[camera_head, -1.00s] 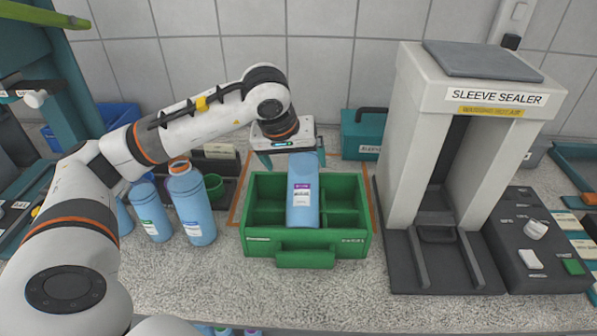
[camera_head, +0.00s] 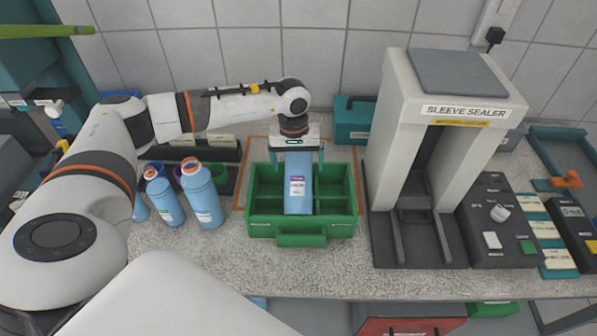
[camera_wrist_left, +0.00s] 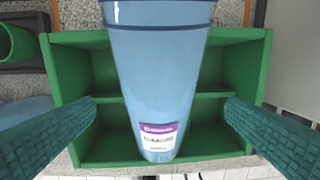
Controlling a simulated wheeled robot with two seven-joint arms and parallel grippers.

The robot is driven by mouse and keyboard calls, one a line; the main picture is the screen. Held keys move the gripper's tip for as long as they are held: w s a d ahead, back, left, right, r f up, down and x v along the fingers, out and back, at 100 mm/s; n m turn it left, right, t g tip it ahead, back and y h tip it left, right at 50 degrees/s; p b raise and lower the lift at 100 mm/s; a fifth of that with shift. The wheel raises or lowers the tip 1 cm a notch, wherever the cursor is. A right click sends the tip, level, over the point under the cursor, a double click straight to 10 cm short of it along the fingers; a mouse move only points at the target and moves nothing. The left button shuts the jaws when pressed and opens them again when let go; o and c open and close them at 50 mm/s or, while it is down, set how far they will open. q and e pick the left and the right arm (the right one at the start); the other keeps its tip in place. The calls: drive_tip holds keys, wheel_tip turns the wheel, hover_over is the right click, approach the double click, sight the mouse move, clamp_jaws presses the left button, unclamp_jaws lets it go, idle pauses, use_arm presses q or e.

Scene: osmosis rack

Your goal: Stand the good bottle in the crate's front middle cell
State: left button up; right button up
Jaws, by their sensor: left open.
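The blue bottle (camera_head: 299,182) with a purple and white label stands in the front middle part of the green crate (camera_head: 301,240). In the left wrist view the bottle (camera_wrist_left: 158,75) rises between two teal fingers, its lower end down among the crate's cells. My left gripper (camera_head: 297,157) is above the crate, around the bottle's upper part. Its fingers (camera_wrist_left: 160,125) are spread wide, with gaps to the bottle on both sides. The bottle's top is hidden by the gripper in the head view. My right gripper is not in view.
Two blue bottles with orange-rimmed necks, one (camera_head: 164,195) and another (camera_head: 201,195), stand left of the crate. The sleeve sealer (camera_head: 393,150) stands close on the right. A teal box (camera_head: 355,120) is behind. The counter in front of the crate is clear.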

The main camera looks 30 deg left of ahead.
sight(298, 165)
use_arm(q)
drive_tip(key=shift+f+p, duration=0.25)
drive_tip(key=shift+p, duration=0.1)
drive_tip(key=f, duration=0.1)
drive_tip(key=f+p, duration=0.2)
drive_tip(key=shift+w+f, duration=0.25)
drive_tip(key=shift+f, duration=0.6)
drive_tip(key=c, duration=1.5)
drive_tip(key=shift+w+r, duration=0.1)
drive_tip(key=c, duration=0.3)
drive_tip(key=shift+a, duration=0.1)
drive_tip(key=shift+r, duration=0.1)
